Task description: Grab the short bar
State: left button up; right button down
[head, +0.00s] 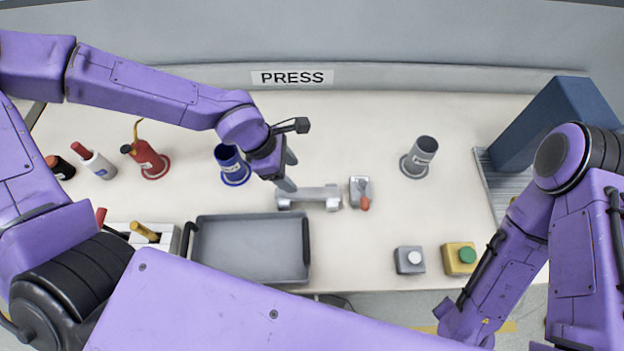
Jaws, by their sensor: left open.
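The short bar (318,197) is a light grey metal bar with thicker ends, lying on the bench behind the tray's right rear corner. My left gripper (289,173) is open above and beside the bar's left part, its fingers pointing down. One fingertip overlaps the bar's left end in the picture; I cannot tell whether it touches. My right arm comes in at the right, but its gripper does not show.
A grey tray (250,249) lies in front of the bar. A small lever switch (360,191) stands close to the bar's right end. A blue cup (232,168) is left of my gripper. A grey cup (419,157), push buttons (461,257) and a blue block (548,120) are further right.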

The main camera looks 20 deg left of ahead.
aim_at(307, 192)
pick_arm(q)
jog(key=shift+s+d+f, duration=0.25)
jog(key=shift+s+f, duration=0.05)
jog(key=shift+f, duration=0.3)
jog(key=shift+s+d+f, duration=0.25)
jog(key=shift+f, duration=0.3)
jog(key=x, duration=0.3)
jog(key=b+x, duration=0.1)
jog(key=x, duration=0.1)
jog(key=shift+w+d+f, duration=0.2)
jog(key=shift+w+d, duration=0.05)
jog(key=shift+w, duration=0.2)
jog(key=shift+d+f, duration=0.1)
jog(key=shift+d, duration=0.05)
jog(key=shift+s, duration=0.2)
grip_shut()
